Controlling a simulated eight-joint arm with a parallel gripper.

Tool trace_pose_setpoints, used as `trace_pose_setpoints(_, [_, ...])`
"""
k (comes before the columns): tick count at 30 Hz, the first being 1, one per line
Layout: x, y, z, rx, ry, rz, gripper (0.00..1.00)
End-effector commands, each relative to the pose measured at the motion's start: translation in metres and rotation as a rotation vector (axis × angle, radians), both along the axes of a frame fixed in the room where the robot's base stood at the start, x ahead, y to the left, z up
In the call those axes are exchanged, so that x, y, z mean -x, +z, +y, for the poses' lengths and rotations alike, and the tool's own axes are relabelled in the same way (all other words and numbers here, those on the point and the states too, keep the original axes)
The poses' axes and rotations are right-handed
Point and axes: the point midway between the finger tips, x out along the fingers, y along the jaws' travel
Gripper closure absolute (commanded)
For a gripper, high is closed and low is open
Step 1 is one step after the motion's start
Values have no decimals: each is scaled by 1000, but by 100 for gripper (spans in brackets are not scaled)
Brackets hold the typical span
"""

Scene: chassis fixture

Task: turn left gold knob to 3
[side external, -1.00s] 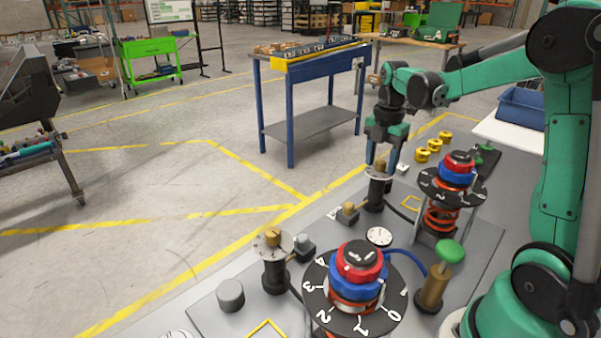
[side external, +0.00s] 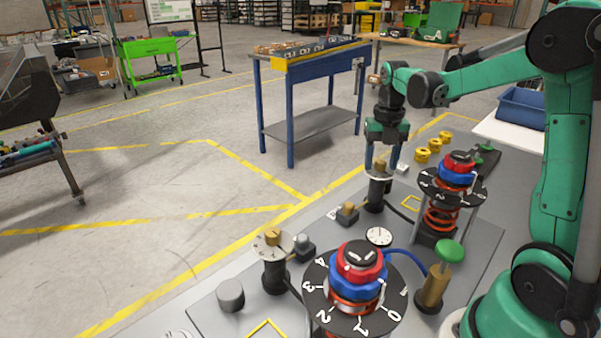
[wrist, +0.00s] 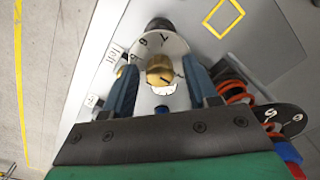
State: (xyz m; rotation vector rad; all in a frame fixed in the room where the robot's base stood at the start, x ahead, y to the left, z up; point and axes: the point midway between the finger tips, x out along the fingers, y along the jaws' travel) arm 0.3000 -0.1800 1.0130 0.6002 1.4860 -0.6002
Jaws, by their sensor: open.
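Two gold knobs on pale round dials stand on dark posts in the side view. The nearer gold knob (side external: 273,237) is at left of centre, with nothing touching it. The farther gold knob (side external: 380,168) is below my gripper (side external: 382,160). In the wrist view this gold knob (wrist: 159,68) lies between the two blue fingers of my gripper (wrist: 161,75), which is open. Gaps show on both sides of the knob. A dark line on its top points to the lower right. The numbers on its dial (wrist: 172,45) are partly hidden and hard to read.
Large black numbered dials with red and blue knobs stand close by, one at the front (side external: 357,285) and one right of my gripper (side external: 455,180). A green-topped plunger (side external: 449,252) and a small white gauge (side external: 379,237) stand between them. Yellow pieces (side external: 428,150) lie behind.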

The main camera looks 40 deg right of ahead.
Motion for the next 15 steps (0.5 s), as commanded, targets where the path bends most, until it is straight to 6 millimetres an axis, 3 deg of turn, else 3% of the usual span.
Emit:
trace_pose_setpoints(1, [0, 0, 0, 0, -1, 0, 53])
trace_pose_setpoints(6, [0, 0, 0, 0, -2, 0, 100])
trace_pose_setpoints(15, [0, 0, 0, 0, -97, 0, 100])
